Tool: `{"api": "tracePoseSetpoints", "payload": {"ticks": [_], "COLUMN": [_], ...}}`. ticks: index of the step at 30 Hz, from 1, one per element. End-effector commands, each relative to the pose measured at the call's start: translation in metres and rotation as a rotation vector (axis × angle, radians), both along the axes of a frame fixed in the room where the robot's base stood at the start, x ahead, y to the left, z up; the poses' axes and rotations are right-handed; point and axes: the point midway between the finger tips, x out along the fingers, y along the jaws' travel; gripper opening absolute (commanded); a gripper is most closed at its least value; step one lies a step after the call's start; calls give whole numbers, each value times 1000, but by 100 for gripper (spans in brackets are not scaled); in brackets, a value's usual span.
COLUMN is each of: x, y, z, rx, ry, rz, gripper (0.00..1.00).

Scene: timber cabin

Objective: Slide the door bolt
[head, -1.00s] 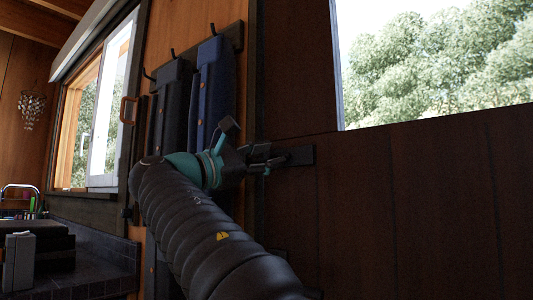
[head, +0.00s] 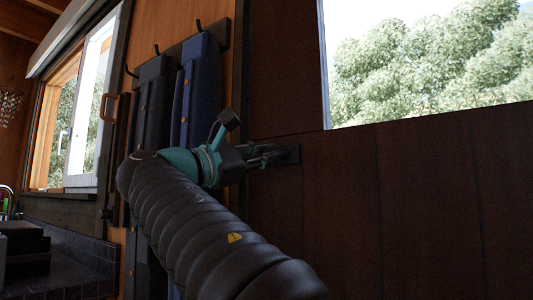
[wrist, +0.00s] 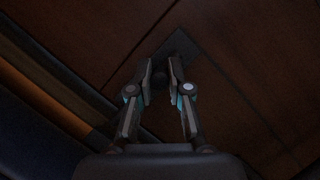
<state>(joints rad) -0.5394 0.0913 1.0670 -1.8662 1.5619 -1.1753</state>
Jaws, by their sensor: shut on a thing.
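The door bolt (head: 288,154) is a dark piece on the dark wooden door (head: 420,200), just below the window opening. My gripper (head: 266,155) is at its left end in the head view. In the wrist view my gripper (wrist: 160,72) has its two fingers close together on a dark part of the bolt, and the bolt's dark plate (wrist: 181,45) shows just beyond the fingertips. The part between the fingers is too dark to make out its shape.
A dark coat (head: 150,100) and a blue coat (head: 196,90) hang on hooks left of the door, behind my arm. The door's right part is clear.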

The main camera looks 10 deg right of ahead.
Motion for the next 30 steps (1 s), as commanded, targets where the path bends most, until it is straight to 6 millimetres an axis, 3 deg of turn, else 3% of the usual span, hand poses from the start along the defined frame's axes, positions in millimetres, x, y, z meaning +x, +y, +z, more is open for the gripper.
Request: {"api": "tracePoseSetpoints", "payload": {"ticks": [3,4,6,7,20,30], "x": [-3,-3,-3,-3,-5,-28], "y": [-2,-2,-2,-2,8,64], "z": [4,4,4,4,-1,-17], "rx": [0,0,0,0,0,0], "ry": [-9,-9,-9,-7,-4,-3], "rz": [-3,-3,-3,-3,-1,2], "gripper": [0,23,40,43,43,43]}}
